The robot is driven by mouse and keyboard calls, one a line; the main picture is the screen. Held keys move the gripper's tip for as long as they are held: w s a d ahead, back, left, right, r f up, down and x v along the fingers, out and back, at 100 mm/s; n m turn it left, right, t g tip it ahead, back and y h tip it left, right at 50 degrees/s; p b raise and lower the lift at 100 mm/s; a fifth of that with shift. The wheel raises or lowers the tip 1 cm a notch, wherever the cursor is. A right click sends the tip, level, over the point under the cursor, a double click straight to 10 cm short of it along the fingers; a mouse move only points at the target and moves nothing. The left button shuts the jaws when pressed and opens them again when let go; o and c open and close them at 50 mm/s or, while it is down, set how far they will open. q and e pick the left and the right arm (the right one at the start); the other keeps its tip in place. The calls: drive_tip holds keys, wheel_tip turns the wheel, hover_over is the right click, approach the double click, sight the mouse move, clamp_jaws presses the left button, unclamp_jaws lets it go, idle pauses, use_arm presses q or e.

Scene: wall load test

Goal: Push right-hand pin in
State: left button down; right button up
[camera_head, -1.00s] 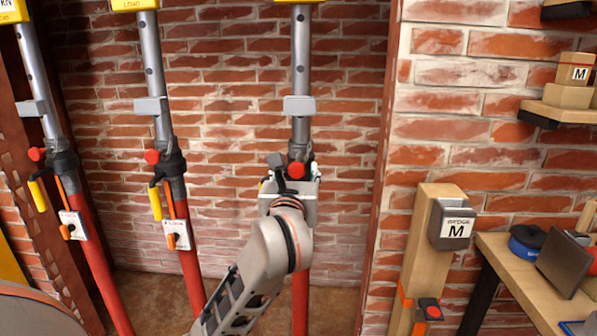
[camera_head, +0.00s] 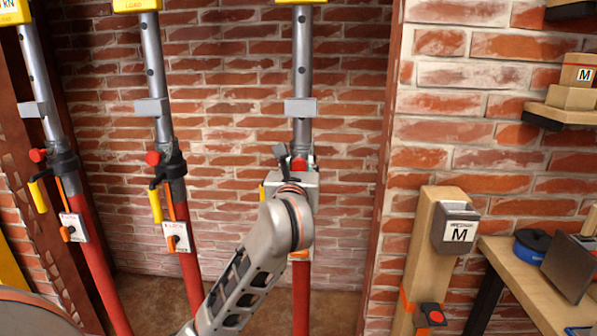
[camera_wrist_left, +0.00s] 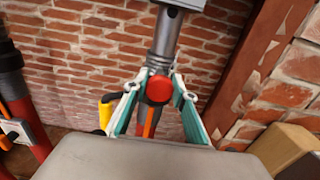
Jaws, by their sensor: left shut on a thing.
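Three props stand in a row, each a grey tube in a red lower tube, with a red-knobbed pin at the joint. The right-hand pin's red knob (camera_head: 299,164) is on the right prop (camera_head: 301,290). My left gripper (camera_head: 297,168) is at this knob, its hand hiding the joint below. In the left wrist view, the fingers stand on both sides of the red knob (camera_wrist_left: 159,88) and are shut on it. How deep the pin sits is hidden. The middle pin (camera_head: 153,158) and left pin (camera_head: 38,155) stick out to the left. My right gripper is out of view.
Yellow handles (camera_head: 155,206) and orange levers hang on the props. A brick wall (camera_head: 230,120) is close behind.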

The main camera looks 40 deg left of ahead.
use_arm(q)
drive_tip(key=shift+x, duration=0.85)
drive_tip(key=shift+w+a, duration=0.15)
drive_tip(key=shift+w, duration=0.2)
drive_tip(key=shift+r, duration=0.1)
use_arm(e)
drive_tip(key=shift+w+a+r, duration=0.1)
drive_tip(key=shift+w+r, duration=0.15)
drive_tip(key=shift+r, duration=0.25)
use_arm(q)
drive_tip(key=c, duration=1.9)
unclamp_jaws()
drive_tip(key=shift+o, duration=1.3)
drive_tip(key=shift+w+a, duration=0.1)
drive_tip(key=shift+w, duration=0.05)
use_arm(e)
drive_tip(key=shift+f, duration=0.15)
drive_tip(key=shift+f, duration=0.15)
